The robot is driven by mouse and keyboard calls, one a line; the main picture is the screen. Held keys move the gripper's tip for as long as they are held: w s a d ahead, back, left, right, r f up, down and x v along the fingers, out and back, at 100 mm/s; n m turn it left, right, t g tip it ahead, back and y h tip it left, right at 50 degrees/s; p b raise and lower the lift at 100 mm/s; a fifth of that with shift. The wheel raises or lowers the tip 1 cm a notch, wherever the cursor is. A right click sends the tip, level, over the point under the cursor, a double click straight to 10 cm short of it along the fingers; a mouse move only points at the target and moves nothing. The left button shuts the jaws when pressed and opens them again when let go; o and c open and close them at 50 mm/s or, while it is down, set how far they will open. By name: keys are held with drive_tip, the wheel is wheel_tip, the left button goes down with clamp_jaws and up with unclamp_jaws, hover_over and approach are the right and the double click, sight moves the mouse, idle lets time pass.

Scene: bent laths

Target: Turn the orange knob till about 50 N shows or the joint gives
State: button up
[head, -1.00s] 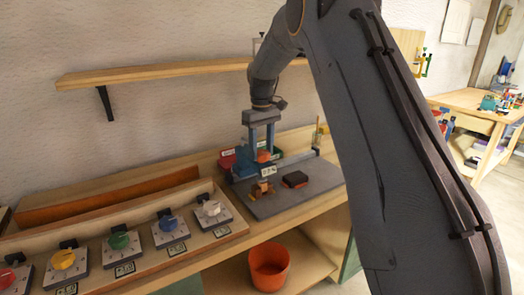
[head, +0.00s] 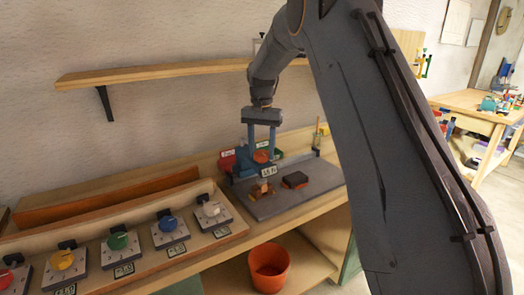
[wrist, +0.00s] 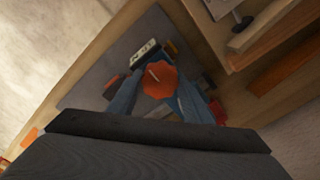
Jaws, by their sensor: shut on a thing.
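The orange knob (head: 261,156) sits on top of a blue test stand on the dark grey plate (head: 311,186) at the back of the bench. My gripper (head: 261,150) points down, with its two blue-grey fingers on either side of the knob, shut on it. In the wrist view the knob (wrist: 160,80) shows between the fingers, with a pale mark on its top. A small white display (head: 268,171) stands in front of the knob; its digits are too blurred to read surely. A brown wooden piece (head: 262,191) is below it; its joint is not clear.
A black-and-orange block (head: 295,180) lies on the plate. Red (head: 228,161) and green bins stand behind. Several coloured dials line the bench at left, among them a yellow one (head: 62,259). An orange bucket (head: 268,268) is below. A shelf (head: 170,72) runs above.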

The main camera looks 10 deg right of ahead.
sight(262, 153)
drive_tip(key=m, duration=0.5)
drive_tip(key=shift+w+r+m, duration=0.1)
drive_tip(key=shift+r+m, duration=0.05)
drive_tip(key=shift+m, duration=0.25)
idle(0.4)
drive_tip(key=o, duration=1.1)
drive_tip(key=shift+c, duration=0.2)
drive_tip(key=shift+r+b, duration=1.25)
drive_tip(key=shift+r, duration=2.6)
drive_tip(key=s+f+n, duration=0.4)
drive_tip(key=s+f, duration=0.1)
drive_tip(key=s, duration=0.7)
drive_tip(key=s+f+n, duration=0.4)
drive_tip(key=s+f, duration=0.2)
drive_tip(key=s, duration=0.6)
drive_tip(key=s+f+n+t, duration=0.1)
drive_tip(key=s+f+n, duration=0.2)
drive_tip(key=s, duration=0.9)
wheel_tip(262, 153, down, 3)
drive_tip(key=shift+f+n, duration=0.1)
drive_tip(key=shift+n, duration=0.3)
